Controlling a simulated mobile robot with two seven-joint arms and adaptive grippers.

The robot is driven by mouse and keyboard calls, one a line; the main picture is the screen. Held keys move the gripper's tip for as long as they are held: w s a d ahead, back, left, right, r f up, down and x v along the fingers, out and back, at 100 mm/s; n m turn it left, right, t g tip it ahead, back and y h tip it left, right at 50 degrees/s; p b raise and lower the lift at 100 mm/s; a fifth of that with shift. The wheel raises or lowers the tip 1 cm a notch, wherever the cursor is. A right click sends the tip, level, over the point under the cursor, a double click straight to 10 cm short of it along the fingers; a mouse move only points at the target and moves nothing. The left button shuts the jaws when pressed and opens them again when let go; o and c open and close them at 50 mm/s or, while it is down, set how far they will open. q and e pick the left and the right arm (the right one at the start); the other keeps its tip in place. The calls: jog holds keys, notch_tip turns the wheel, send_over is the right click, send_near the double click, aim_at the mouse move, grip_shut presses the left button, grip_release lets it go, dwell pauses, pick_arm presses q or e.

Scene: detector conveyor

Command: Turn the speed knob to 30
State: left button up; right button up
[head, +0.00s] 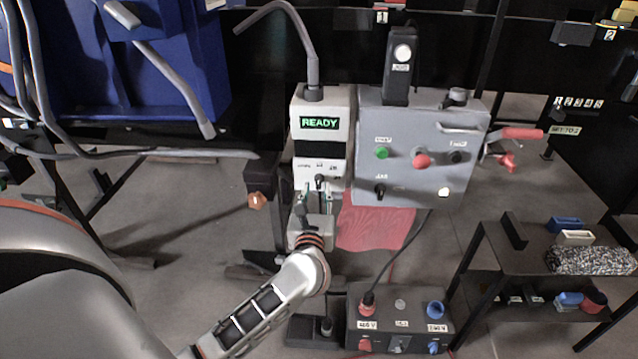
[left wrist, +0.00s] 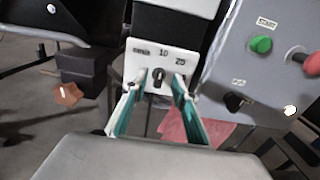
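The speed knob (head: 320,181) is a small black knob on the white lower panel of the detector unit (head: 301,107), below a green READY display (head: 319,123). In the left wrist view the knob (left wrist: 158,76) stands roughly upright under the printed marks 10 and 20. No 30 mark is readable, and the exact pointer direction is unclear. My left gripper (head: 316,192) is in front of the panel. Its teal-lined fingers (left wrist: 159,88) are spread apart, one on each side of the knob. I see no clear contact with the knob. My right gripper is not in view.
A grey control box (head: 398,131) with a green button (head: 381,153) and a red button (head: 421,160) is close on the right. An orange star knob (head: 257,201) is at the left. A socket box (head: 399,325) with a cable stands below.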

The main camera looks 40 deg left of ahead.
aim_at(319, 180)
pick_arm(q)
jog(key=x, duration=0.3)
jog(key=shift+w+a+f, duration=0.1)
jog(key=shift+w+a, duration=0.05)
jog(key=shift+w, duration=0.2)
jog(key=shift+w+a, duration=0.2)
jog(key=shift+w, duration=0.15)
grip_shut()
